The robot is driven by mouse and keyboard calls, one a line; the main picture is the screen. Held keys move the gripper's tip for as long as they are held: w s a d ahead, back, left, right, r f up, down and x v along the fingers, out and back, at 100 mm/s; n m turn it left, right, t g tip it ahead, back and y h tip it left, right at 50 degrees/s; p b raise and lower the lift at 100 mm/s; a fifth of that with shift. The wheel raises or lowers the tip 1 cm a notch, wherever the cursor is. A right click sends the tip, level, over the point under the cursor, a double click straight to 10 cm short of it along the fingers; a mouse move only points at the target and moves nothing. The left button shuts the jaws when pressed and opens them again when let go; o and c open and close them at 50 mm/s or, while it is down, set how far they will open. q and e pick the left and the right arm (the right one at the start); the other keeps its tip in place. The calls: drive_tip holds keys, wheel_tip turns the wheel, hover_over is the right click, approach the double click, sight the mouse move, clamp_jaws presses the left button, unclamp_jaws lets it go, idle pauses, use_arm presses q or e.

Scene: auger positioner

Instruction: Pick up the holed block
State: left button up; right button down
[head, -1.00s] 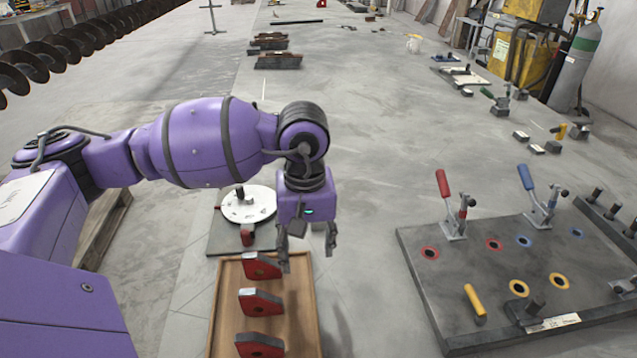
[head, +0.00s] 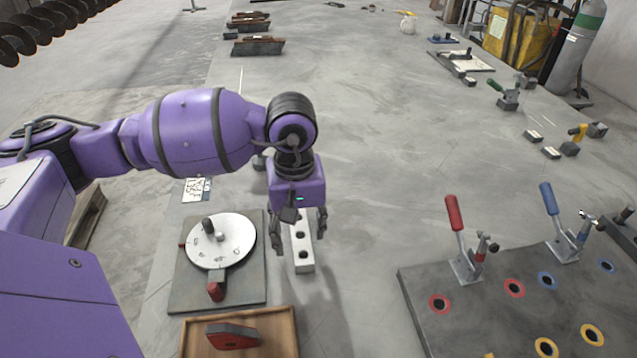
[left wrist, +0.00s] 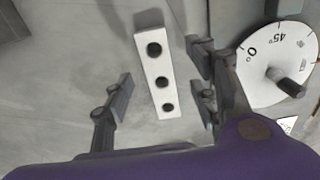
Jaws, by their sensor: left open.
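The holed block (head: 302,261) is a pale grey bar with dark round holes along its top. It lies on the floor-grey work surface, right of the white dial. In the head view my left gripper (head: 306,228) hangs above it and hides its far end. In the left wrist view the whole block (left wrist: 159,88) shows between the fingers of my left gripper (left wrist: 162,98), which is open and empty. The fingers stand on both sides of the block, apart from it. My right gripper is not in view.
A round white dial (head: 240,236) on a dark plate is left of the block. A wooden tray (head: 291,318) with a red block (head: 232,336) is in front. A dark fixture plate (head: 465,318) with red and blue clamps is at the right. The surface between is clear.

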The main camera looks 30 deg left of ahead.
sight(303, 247)
use_arm(q)
drive_tip(key=f, duration=0.5)
drive_tip(key=shift+d, duration=0.25)
drive_tip(key=c, duration=1.3)
clamp_jaws()
drive_tip(key=shift+w+r, duration=0.1)
drive_tip(key=shift+r, duration=0.05)
